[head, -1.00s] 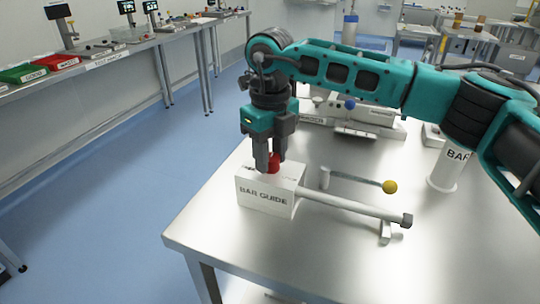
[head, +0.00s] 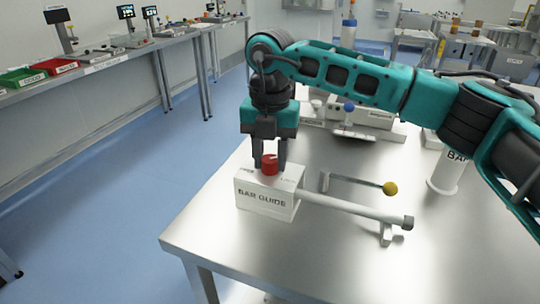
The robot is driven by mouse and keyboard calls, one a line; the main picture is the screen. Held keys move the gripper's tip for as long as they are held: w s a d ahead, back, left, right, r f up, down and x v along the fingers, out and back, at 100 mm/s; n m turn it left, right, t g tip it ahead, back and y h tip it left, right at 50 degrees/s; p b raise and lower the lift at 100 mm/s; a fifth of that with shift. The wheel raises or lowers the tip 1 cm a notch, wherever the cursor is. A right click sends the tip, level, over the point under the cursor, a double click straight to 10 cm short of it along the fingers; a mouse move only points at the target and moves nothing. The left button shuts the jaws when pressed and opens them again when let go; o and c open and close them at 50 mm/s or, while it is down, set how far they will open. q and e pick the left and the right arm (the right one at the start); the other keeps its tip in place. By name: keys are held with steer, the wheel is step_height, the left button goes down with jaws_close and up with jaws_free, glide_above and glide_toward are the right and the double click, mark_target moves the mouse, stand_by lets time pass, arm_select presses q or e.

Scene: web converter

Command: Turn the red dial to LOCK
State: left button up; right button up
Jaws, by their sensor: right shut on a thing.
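The red dial (head: 270,165) stands on top of the white box marked BAR GUIDE (head: 266,198), near the left part of the table. My right gripper (head: 270,158) points straight down over the box. Its two dark fingers are on the left and right of the dial and shut on it. Small markings on the box top beside the dial are too small to read, so I cannot tell which one the dial points at. My left gripper is not in view.
A pale bar (head: 350,207) runs from the box to an end stand at right. A lever with a yellow knob (head: 390,188) is behind it. A white cylinder (head: 443,174) stands farther right. The table front (head: 300,255) is clear.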

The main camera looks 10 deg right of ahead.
mark_target(271, 158)
steer(key=m, duration=0.4)
steer(key=shift+d+m, duration=0.1)
steer(key=shift+m, duration=0.2)
steer(key=shift+s+m, duration=0.1)
steer(key=shift+m, duration=1.9)
steer(key=o, duration=1)
step_height(271, 158, up, 13)
steer(key=shift+f, duration=0.1)
